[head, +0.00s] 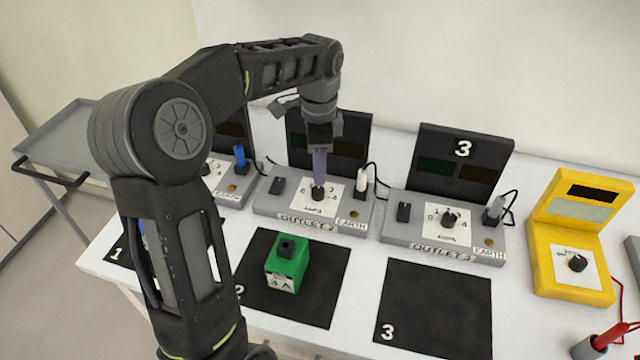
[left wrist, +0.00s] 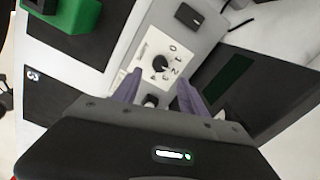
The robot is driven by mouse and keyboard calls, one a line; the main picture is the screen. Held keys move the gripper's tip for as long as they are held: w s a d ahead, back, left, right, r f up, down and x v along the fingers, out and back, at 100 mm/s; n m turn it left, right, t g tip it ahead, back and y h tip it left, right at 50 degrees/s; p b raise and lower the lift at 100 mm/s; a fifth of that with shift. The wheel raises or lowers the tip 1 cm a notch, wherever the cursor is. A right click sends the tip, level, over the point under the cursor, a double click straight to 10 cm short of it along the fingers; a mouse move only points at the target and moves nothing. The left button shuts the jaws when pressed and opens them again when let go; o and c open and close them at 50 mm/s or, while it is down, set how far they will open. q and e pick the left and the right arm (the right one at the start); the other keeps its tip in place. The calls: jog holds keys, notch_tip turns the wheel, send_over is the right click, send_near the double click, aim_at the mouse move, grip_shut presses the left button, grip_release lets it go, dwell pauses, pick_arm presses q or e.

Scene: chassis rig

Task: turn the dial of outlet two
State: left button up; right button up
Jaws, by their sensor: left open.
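Outlet two (head: 265,205) is a grey box with a dark upright panel behind it. Its dial (head: 318,193) is a small black knob on a white plate with numbers. In the left wrist view the dial (left wrist: 160,63) shows with 0 to 4 around it; I cannot tell which number it points to. My left gripper (head: 319,178) points down over the dial, its purple fingers open. In the left wrist view the open fingers (left wrist: 159,76) reach toward the dial, with the knob just beyond the gap between their tips. Whether they touch it is unclear. My right gripper is not in view.
A green block (head: 288,268) stands on black mat two. Outlet three (head: 450,225) is to the right, then a yellow meter (head: 570,240). Mat three (head: 435,305) is bare.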

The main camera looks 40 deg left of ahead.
aim_at(319, 190)
pick_arm(q)
notch_tip(319, 190, down, 7)
jog(key=shift+a+f+p, duration=0.1)
jog(key=shift+f+p, duration=0.05)
jog(key=shift+p, duration=0.15)
jog(key=shift+c, duration=0.4)
grip_shut()
